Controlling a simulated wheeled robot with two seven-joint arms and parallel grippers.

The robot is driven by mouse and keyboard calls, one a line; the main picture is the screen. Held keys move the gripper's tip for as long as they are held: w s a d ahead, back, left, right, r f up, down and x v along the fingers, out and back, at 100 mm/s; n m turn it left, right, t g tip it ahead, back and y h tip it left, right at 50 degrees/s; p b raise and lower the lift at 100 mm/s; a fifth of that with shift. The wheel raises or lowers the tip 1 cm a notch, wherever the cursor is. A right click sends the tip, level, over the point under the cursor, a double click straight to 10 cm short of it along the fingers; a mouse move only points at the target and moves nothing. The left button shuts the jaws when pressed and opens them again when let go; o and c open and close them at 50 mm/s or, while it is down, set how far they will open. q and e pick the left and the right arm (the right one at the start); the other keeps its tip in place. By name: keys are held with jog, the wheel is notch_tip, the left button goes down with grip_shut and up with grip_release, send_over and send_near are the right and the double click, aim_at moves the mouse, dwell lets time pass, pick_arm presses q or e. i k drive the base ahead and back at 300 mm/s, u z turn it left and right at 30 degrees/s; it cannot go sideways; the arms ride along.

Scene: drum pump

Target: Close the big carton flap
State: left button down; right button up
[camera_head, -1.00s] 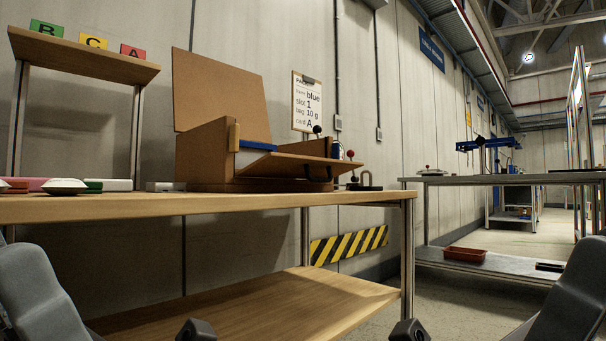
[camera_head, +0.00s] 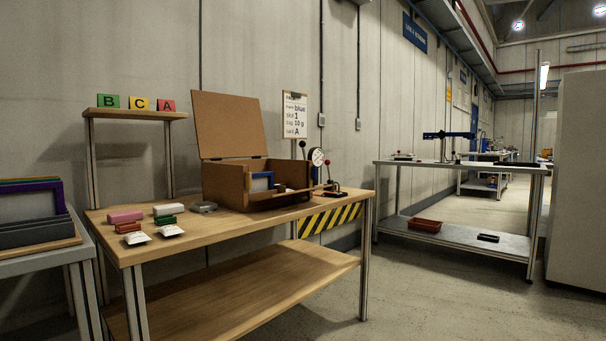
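The brown carton (camera_head: 234,187) stands on the wooden workbench (camera_head: 190,236). Its big flap (camera_head: 229,124) is open, standing up and tilted back from the rear edge of the box. The side of the carton towards me is partly open, and a blue-edged thing (camera_head: 262,181) shows inside. The rest of the inside is hidden. Neither of my grippers is in view, and nothing touches the flap.
A small shelf (camera_head: 137,114) with lettered cards stands left of the carton. Pink, green, red and white items lie on the bench's left part. A dial gauge (camera_head: 317,157) stands right of the carton. A side table (camera_head: 40,257) is at far left.

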aim_at(295, 199)
jog(key=u, duration=0.2)
jog(key=k, duration=0.7)
jog(key=u, duration=0.65)
jog(key=i, duration=1.3)
jog(key=z, duration=1.55)
jog(key=i, duration=0.85)
jog(key=z, duration=0.85)
